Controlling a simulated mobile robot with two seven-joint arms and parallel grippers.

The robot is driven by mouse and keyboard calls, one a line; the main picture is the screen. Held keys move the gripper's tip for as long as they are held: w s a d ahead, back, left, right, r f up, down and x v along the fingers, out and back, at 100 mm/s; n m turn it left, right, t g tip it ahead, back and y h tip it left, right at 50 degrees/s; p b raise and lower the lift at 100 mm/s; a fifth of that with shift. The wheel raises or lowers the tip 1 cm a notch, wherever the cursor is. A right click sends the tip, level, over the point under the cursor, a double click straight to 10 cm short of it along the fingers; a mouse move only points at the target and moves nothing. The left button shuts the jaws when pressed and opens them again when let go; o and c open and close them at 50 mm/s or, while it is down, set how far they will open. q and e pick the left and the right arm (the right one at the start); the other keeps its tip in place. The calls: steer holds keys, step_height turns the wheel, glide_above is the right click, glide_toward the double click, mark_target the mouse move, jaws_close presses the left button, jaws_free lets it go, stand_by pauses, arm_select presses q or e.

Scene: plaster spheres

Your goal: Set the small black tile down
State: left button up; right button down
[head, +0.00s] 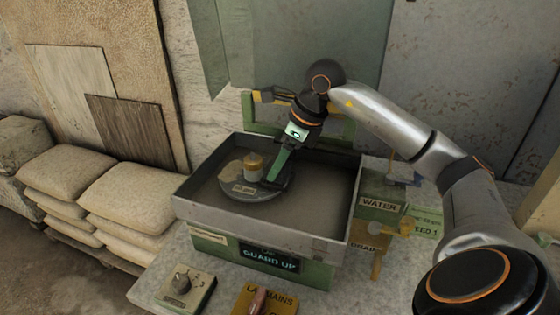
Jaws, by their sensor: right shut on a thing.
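My right gripper (273,177) reaches down into the grey tray (325,243) of the green machine, over the dark round plate (232,199). It is shut on a small dark piece, which I take to be the small black tile. The tile is mostly hidden by the fingers and hard to tell from the dark plate; I cannot tell whether it touches the plate. A brass-coloured knob (253,165) stands just left of the fingers. My left gripper is not in view.
The tray's raised walls surround the plate; its right side (325,200) is bare. A WATER box (380,206) with a yellow tap (405,227) stands at the right. In front are a GUARD UP sign (270,259) and a dial box (180,285). Stacked sacks (135,205) lie left.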

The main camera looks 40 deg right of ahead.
steer(key=shift+f+b, duration=0.4)
steer(key=shift+f, duration=0.15)
steer(key=shift+c, duration=0.2)
jaws_free()
steer(key=shift+r, duration=0.1)
steer(key=shift+r+p, duration=1.95)
steer(key=shift+r, duration=0.05)
steer(key=shift+f, duration=0.1)
